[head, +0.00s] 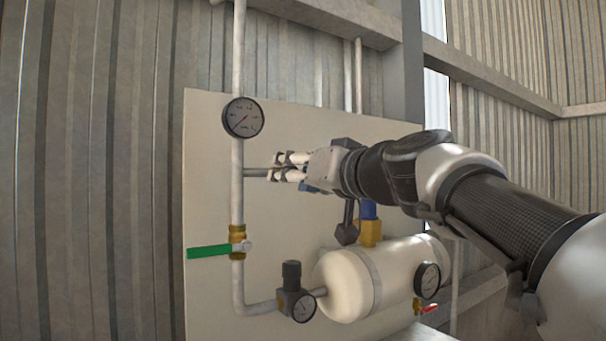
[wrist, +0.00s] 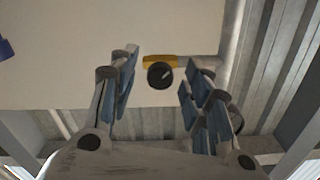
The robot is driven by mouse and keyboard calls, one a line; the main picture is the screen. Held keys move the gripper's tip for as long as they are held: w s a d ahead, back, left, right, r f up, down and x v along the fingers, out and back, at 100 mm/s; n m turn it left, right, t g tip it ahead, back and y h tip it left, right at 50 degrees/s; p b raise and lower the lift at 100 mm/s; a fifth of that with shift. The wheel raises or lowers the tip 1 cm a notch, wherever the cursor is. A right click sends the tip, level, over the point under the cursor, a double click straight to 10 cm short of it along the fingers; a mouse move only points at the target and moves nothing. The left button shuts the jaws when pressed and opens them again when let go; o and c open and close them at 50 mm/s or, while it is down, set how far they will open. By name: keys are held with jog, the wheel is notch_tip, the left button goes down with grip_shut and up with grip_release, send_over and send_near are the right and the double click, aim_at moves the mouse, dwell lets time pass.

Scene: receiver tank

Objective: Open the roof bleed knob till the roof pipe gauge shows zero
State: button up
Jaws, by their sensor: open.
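A black round knob (wrist: 160,76) with a pale pointer mark sits on a brass body (wrist: 160,61) in the wrist view. It lies between the two fingers of my gripper (wrist: 162,66), which is open, with a visible gap on each side. In the head view my gripper (head: 274,167) is at a short horizontal branch (head: 257,173) of the upright pipe (head: 238,200), and the knob is hidden there. The pipe gauge (head: 243,117), a round dark dial with a red needle, is on this pipe above the branch. Its needle points to the lower left; the numbers are too small to read.
A brass valve with a green lever (head: 208,252) is below the branch. A regulator (head: 291,293) with a small gauge and a white tank (head: 350,285) with a gauge (head: 427,281) and red-handled valve (head: 428,308) are lower right. A pale panel (head: 205,130) stands behind.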

jog(key=v, duration=1.2)
jog(key=shift+w+a, duration=0.15)
dwell(1.2)
